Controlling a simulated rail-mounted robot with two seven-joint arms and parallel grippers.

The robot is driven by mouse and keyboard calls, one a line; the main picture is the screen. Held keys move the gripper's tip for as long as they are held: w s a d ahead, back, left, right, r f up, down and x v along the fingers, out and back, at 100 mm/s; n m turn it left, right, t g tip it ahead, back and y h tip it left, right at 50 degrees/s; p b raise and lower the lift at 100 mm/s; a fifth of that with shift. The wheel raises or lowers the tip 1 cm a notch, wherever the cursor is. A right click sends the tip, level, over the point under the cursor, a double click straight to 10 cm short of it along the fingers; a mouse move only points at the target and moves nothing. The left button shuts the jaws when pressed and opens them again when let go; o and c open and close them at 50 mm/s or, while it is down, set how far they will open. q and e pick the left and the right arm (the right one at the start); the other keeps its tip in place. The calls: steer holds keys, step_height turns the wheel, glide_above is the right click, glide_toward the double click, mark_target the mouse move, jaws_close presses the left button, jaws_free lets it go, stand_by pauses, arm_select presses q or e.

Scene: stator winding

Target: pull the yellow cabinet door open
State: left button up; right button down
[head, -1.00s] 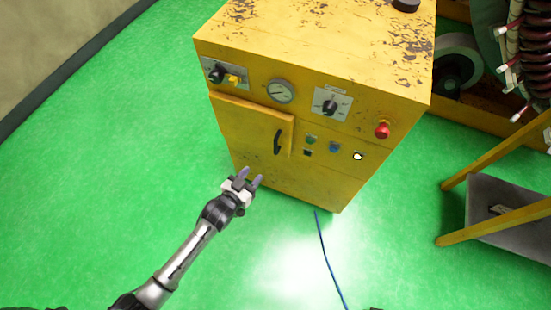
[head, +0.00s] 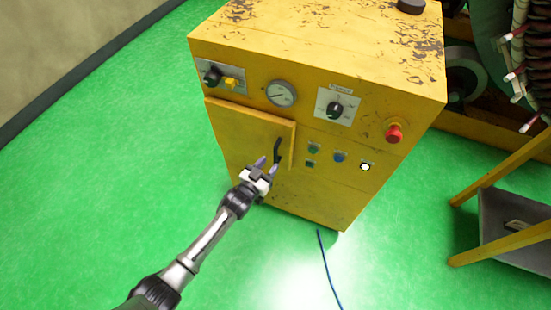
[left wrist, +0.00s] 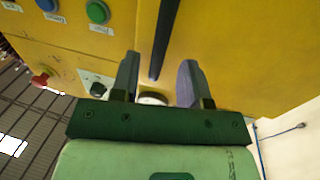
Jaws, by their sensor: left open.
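The yellow cabinet (head: 350,185) stands on the green floor. Its yellow door (head: 240,130) is at the left of the front, and no clear gap shows around it. A black upright handle (head: 278,150) sits near the door's right edge. My left gripper (head: 267,165) is open and empty just in front of the handle's lower end. In the left wrist view, the handle (left wrist: 164,38) lines up between the two open fingers (left wrist: 158,68). Neither finger clearly touches it. My right gripper is not in view.
Knobs, a gauge (head: 281,93), a red button (head: 393,132) and several smaller buttons are on the cabinet front. A blue cable (head: 327,265) runs over the floor. A yellow-framed stand (head: 500,240) is at the right. The floor left of the cabinet is clear.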

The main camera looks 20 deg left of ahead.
mark_target(275, 157)
arm_select(q)
steer(key=shift+b+x, duration=0.6)
steer(key=shift+x, duration=1.7)
steer(key=shift+c, duration=0.3)
jaws_close()
